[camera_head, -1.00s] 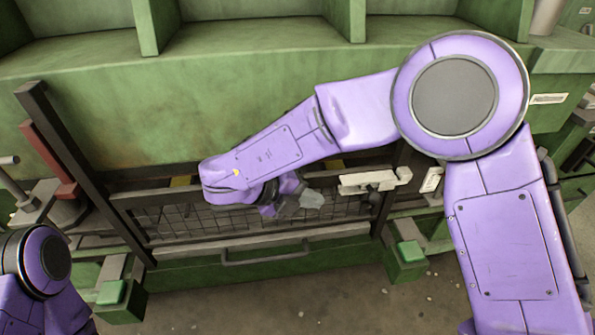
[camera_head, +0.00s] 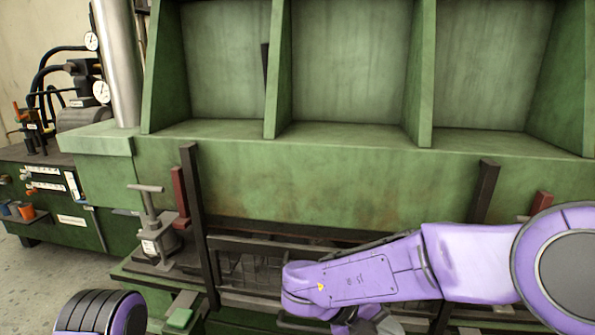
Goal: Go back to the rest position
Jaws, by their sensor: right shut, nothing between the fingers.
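My right arm is purple and reaches in from the right, in front of the green machine (camera_head: 300,185). My right gripper (camera_head: 378,323) shows at the bottom edge, partly cut off and partly behind its own wrist. It is shut and empty, in front of the dark mesh guard (camera_head: 245,268). Of my left arm only a rounded purple and dark link shows at the bottom left; my left gripper is out of the picture.
Dark upright posts (camera_head: 197,230) stand at the guard's sides. A T-handled clamp (camera_head: 152,225) and a green block (camera_head: 180,318) sit to the left. A cabinet with gauges and hoses (camera_head: 70,190) stands far left, with bare floor (camera_head: 30,285) before it.

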